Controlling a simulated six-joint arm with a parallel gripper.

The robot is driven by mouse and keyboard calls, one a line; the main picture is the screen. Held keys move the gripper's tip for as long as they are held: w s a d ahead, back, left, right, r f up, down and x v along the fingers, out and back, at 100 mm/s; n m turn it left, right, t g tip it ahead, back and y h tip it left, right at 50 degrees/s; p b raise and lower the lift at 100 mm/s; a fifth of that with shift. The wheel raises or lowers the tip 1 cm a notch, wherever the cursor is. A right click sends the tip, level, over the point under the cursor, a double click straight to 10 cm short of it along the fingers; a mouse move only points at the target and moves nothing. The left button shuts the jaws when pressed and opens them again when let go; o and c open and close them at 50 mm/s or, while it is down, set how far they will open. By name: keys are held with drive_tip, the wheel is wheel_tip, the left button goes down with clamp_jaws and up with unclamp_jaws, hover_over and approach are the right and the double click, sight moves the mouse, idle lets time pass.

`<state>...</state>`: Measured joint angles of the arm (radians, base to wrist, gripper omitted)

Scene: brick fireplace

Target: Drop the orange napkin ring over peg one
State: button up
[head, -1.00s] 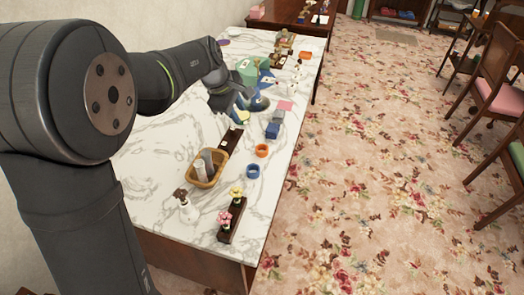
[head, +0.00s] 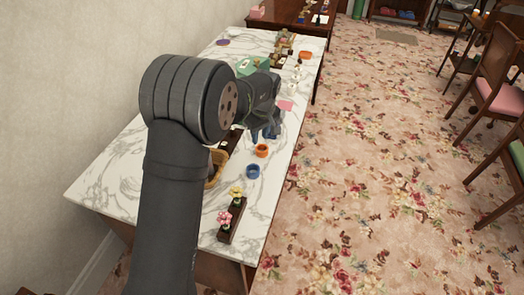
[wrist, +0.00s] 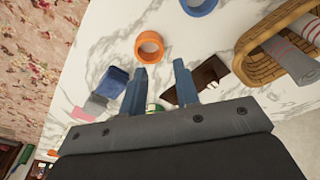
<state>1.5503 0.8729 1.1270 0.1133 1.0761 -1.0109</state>
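The orange napkin ring (head: 261,150) lies flat on the marble table, just in front of my gripper (head: 266,134) in the head view. In the wrist view the orange ring (wrist: 149,45) shows beyond the tip of the left finger. My gripper (wrist: 161,69) is open, its two blue fingers apart with nothing held between them. A dark brown block (wrist: 205,80) with a small white piece lies beyond the right finger; in the head view my arm partly hides it. I cannot tell which thing is peg one.
A blue ring (head: 252,171) lies near the orange one. A wicker basket (wrist: 250,50) holds rolled cloths. A dark stand (head: 232,222) with flower figures is at the near edge. A blue block (wrist: 112,83) and pink pad (head: 286,105) lie nearby. The table's right edge is close.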

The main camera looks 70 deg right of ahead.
sight(258, 149)
drive_tip(key=f, duration=0.5)
drive_tip(key=w+f, duration=0.1)
drive_tip(key=f, duration=0.2)
drive_tip(key=shift+d, duration=0.3)
clamp_jaws()
